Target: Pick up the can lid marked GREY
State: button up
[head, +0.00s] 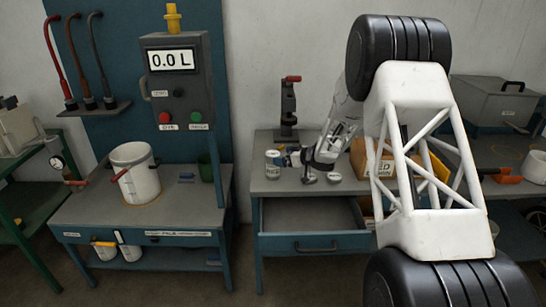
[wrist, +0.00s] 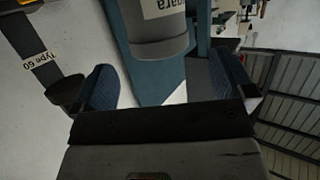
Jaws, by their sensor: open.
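Small round pieces that look like lids sit on the middle bench: a dark-rimmed one (head: 309,179) and a pale-topped one (head: 333,177). I cannot read GREY on either. My gripper (head: 284,158) is open, low over the bench, pointing left, just beside a small can (head: 272,164). In the wrist view my gripper (wrist: 164,88) has its two blue-padded fingers apart with nothing between them. A grey can (wrist: 158,42) with a white label reading "para" is beyond the fingertips, apart from them. No lid can be made out in the wrist view.
A lever tool (head: 289,108) stands behind the gripper on the bench (head: 262,184). An open, seemingly empty drawer (head: 310,213) juts out below. A cardboard box (head: 384,163) is to the right, partly behind my arm. A white pot (head: 136,172) stands on the left bench.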

aim_at(276, 155)
jog(key=shift+w+a+f, duration=0.1)
jog(key=shift+w+a, duration=0.15)
jog(key=shift+a, duration=0.1)
jog(key=shift+a, duration=0.1)
jog(key=shift+x, duration=2.55)
jog(key=shift+w, duration=0.1)
jog(key=c, duration=1)
jog(key=shift+o, duration=0.2)
